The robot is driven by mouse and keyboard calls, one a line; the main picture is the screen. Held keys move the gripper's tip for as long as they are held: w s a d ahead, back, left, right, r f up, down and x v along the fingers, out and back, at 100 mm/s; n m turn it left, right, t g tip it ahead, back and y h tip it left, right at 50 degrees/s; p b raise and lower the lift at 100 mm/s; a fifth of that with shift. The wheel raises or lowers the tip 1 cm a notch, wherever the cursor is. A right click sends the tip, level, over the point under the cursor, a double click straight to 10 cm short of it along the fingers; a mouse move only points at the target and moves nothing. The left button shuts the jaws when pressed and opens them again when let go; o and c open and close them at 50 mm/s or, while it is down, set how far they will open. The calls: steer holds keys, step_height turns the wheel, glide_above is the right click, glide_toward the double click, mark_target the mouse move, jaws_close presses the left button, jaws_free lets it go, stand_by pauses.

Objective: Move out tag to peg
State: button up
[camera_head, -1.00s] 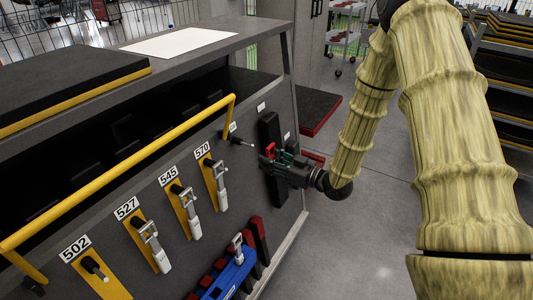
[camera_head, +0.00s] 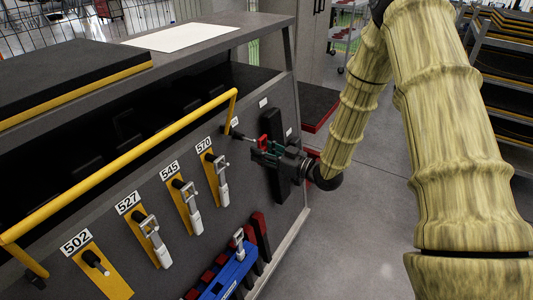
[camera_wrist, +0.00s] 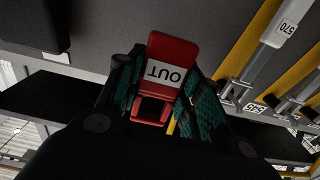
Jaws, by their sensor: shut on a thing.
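My gripper (camera_head: 263,151) is shut on the red OUT tag (camera_head: 264,141) in front of the grey panel. In the wrist view the tag (camera_wrist: 174,53) sits between the green finger pads, its white OUT label upside down. A thin dark peg with a pale tip (camera_head: 240,135) sticks out of the panel below a small white label, just left of the tag in the head view. The tag appears apart from the peg, though the depth between them is hard to judge. The peg cannot be made out in the wrist view.
A dark vertical block (camera_head: 275,160) is behind my gripper. A blue rack (camera_head: 229,275) is below.

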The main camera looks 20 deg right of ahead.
steer(key=x, duration=0.1)
steer(key=b+x, duration=0.1)
steer(key=x, duration=0.3)
steer(key=shift+a+f, duration=0.1)
steer(key=shift+f, duration=0.2)
stand_by(0.4)
steer(key=shift+o, duration=0.2)
steer(key=shift+w+a+b, duration=0.1)
steer(key=shift+w+b, duration=0.05)
steer(key=shift+b, duration=0.25)
steer(key=shift+c, duration=0.5)
jaws_close()
